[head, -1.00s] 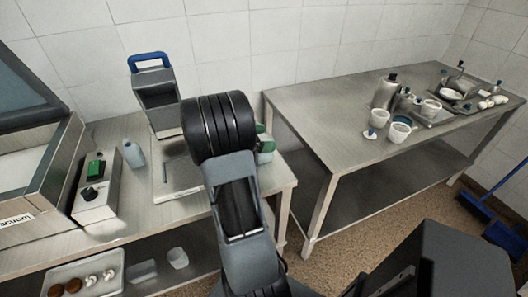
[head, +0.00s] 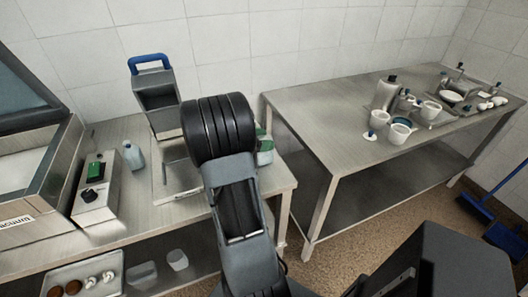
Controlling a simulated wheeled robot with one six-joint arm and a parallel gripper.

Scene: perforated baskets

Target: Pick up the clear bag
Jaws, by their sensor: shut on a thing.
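I cannot make out a clear bag for certain in the head view. My arm's black wrist joint and grey link stand in the middle of the picture and hide what lies behind them. My gripper is hidden behind the wrist, so its fingers and anything between them do not show. A flat metal plate (head: 178,192) with a raised, shiny part lies on the left table just left of my wrist. I cannot tell whether any clear film lies on it.
The left steel table (head: 130,226) holds a vacuum machine (head: 36,190), a control box (head: 97,189), a pale bottle (head: 133,157) and a blue-handled holder (head: 155,95). A tray (head: 82,274) stands on its lower shelf. The right table (head: 310,115) has cups and bottles; its left part is clear.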

